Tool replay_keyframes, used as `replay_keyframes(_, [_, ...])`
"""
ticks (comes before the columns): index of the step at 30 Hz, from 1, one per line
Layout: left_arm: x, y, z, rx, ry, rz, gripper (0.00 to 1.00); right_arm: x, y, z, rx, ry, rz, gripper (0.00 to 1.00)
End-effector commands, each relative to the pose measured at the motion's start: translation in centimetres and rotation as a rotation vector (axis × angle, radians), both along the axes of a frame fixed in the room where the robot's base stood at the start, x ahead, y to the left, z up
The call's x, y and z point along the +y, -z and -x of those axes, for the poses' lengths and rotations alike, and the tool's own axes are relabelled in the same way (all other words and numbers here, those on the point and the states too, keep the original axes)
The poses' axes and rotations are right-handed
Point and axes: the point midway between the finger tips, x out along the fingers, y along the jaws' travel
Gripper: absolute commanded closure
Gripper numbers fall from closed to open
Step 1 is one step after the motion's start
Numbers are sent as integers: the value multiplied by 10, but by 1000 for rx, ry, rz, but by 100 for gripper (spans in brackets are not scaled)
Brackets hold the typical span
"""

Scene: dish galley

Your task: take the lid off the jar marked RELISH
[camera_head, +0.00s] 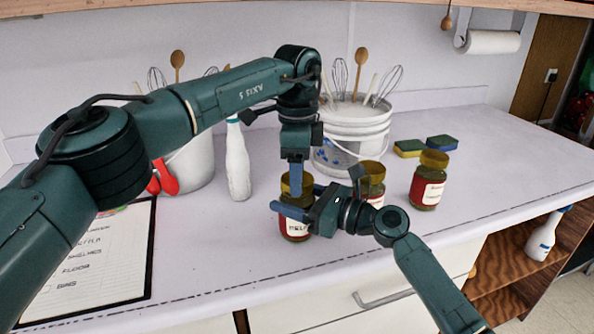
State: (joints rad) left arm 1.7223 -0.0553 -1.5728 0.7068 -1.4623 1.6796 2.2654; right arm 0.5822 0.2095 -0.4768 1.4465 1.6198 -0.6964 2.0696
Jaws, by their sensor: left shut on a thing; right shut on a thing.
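A jar (297,230) with a red and white label and a dark yellow lid (306,181) stands upright on the counter. Its label is partly hidden and reads something like "REL". My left gripper (294,183) points down from above and is shut on the lid. My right gripper (297,202) comes in from the right and is shut around the jar's body. The lid is at the jar's mouth; whether it is loose cannot be told. Two similar lidded jars stand to the right: a middle jar (376,192), partly behind my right gripper, and a right jar (425,190).
A white bucket (350,141) with whisks and spoons stands behind the jars. A clipboard (100,265) lies front left. Sponges (411,148) lie back right. The right counter is clear.

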Motion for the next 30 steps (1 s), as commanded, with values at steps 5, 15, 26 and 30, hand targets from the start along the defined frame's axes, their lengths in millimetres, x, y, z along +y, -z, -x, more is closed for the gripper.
replay_keyframes(5, [0,0,0,0,1,0,72,0,1,0,0,1,1,99])
replay_keyframes(15, [0,-7,-1,-2,1,0,72,0,1,0,0,1,1,99])
replay_keyframes(26, [0,-19,0,-1,1,-1,72,0,1,0,0,1,1,99])
replay_keyframes(30, [0,-22,0,-1,1,-1,72,0,1,0,0,1,1,99])
